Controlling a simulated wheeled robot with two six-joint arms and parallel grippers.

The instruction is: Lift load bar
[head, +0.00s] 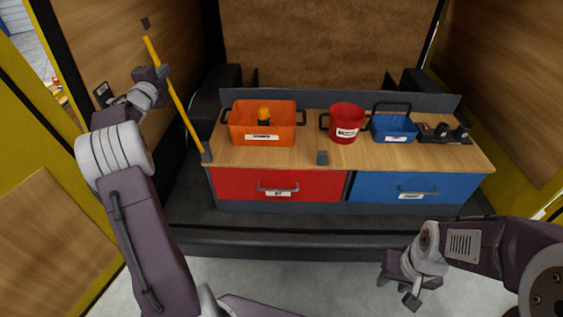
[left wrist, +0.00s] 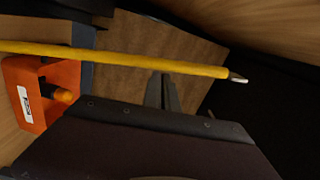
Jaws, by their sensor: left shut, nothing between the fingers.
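The load bar is a yellow rod (head: 177,98) with dark end pieces. It slants from the upper left beside the wooden left wall down to the left end of the bench. My left gripper (head: 158,73) is beside the upper half of the bar. In the left wrist view the bar (left wrist: 130,60) crosses the picture near the tips of my left gripper (left wrist: 162,78), whose fingers are shut with nothing between them. I cannot tell if they touch the bar. My right gripper (head: 400,288) hangs low at the front right, away from the bar; its finger opening is unclear.
The bench (head: 290,157) holds an orange bin (head: 250,131), a red bucket (head: 346,123), a blue basket (head: 393,128) and small black items (head: 443,132). Below are a red drawer (head: 240,183) and a blue drawer (head: 440,188). The floor (head: 320,272) in front is clear.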

